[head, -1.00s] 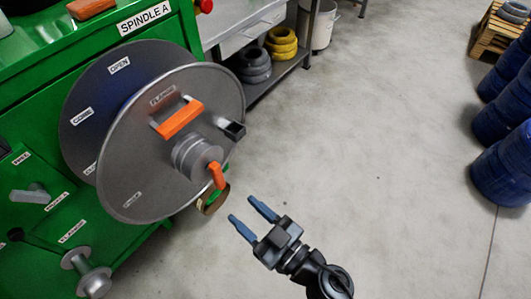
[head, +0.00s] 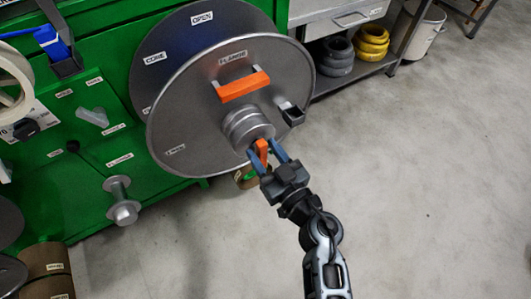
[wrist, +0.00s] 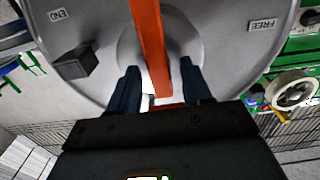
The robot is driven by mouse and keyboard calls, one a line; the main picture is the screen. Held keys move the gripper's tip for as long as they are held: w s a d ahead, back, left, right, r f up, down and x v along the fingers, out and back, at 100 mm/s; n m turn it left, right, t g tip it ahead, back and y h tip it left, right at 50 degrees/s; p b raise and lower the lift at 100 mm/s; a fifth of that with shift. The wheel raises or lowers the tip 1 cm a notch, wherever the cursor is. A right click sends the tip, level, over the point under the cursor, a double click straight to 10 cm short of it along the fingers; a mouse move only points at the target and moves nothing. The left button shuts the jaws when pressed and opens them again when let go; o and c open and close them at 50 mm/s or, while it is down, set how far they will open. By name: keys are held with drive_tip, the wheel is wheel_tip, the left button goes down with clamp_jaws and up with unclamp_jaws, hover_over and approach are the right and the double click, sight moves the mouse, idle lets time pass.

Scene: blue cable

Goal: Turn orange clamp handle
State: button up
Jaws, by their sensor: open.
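The orange clamp handle (head: 262,152) sticks out from the silver hub (head: 246,127) at the middle of the grey flange disc (head: 190,118). My gripper (head: 266,155) is at the handle, with one blue finger on each side of it. In the wrist view the handle (wrist: 150,45) runs down between the two fingers (wrist: 158,88), with visible gaps on both sides. The gripper is open. The handle's lower end is partly hidden by my gripper.
An orange-topped grip (head: 243,87) and a black block (head: 292,115) stand on the flange disc. The green machine (head: 95,160) is behind, with a spool (head: 122,200) at lower left. The floor (head: 430,180) on the right is clear.

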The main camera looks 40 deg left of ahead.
drive_tip(key=shift+c, duration=0.2)
clamp_jaws()
idle(0.3)
